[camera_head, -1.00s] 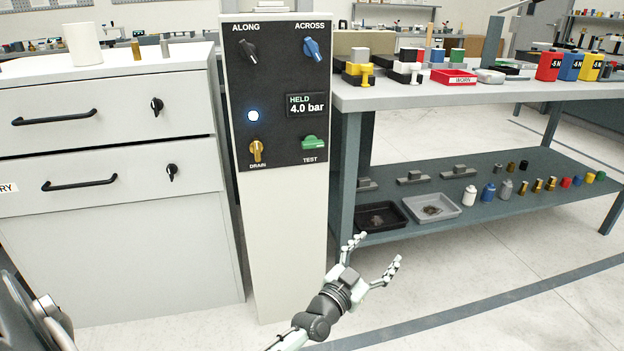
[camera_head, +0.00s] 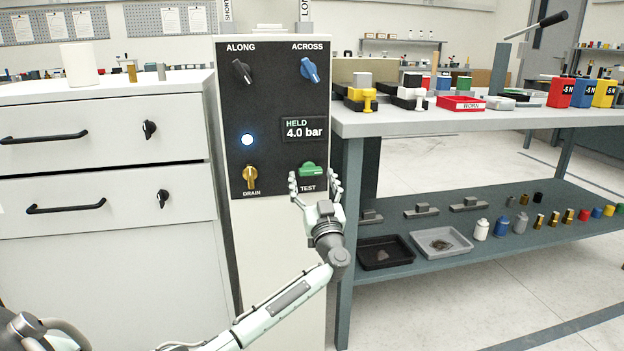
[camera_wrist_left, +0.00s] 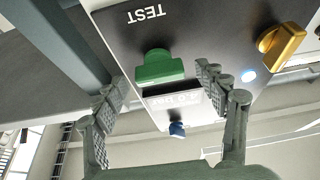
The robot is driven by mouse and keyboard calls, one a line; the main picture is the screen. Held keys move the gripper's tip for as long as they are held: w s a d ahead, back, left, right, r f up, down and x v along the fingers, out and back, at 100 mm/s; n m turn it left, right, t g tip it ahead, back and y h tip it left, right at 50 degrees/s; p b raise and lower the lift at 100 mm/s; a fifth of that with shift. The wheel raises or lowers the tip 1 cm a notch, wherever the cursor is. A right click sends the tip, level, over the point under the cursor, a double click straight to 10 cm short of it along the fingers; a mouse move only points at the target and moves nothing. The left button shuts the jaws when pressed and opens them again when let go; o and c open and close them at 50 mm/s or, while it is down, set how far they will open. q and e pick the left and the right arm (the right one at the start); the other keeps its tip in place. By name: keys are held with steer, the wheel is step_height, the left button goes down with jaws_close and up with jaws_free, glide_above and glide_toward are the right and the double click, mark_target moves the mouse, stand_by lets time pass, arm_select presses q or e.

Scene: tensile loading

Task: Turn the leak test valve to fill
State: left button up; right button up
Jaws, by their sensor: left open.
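The control panel (camera_head: 275,120) stands upright on a white pedestal. Its display (camera_head: 304,130) reads "HELD 4.0 bar". The green TEST handle (camera_head: 309,169) is at the panel's lower right and lies roughly level. My left gripper (camera_head: 315,184) is open just below and in front of it, fingers pointing up. In the left wrist view the green handle (camera_wrist_left: 160,68) shows ahead, between the two spread fingers (camera_wrist_left: 165,88) and apparently untouched. A yellow DRAIN handle (camera_head: 250,177) sits at the lower left, pointing upright. No "fill" label is readable. My right gripper is not seen.
Above are a black ALONG knob (camera_head: 242,71) and a blue ACROSS knob (camera_head: 310,70). A round light (camera_head: 247,140) glows bluish white. A drawer cabinet (camera_head: 100,250) stands close on the left. A bench (camera_head: 420,123) with blocks and trays stands on the right.

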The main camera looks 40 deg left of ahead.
arm_select(q)
steer(key=shift+w+a+r, duration=0.2)
steer(key=shift+w+a, duration=0.15)
steer(key=shift+c, duration=0.3)
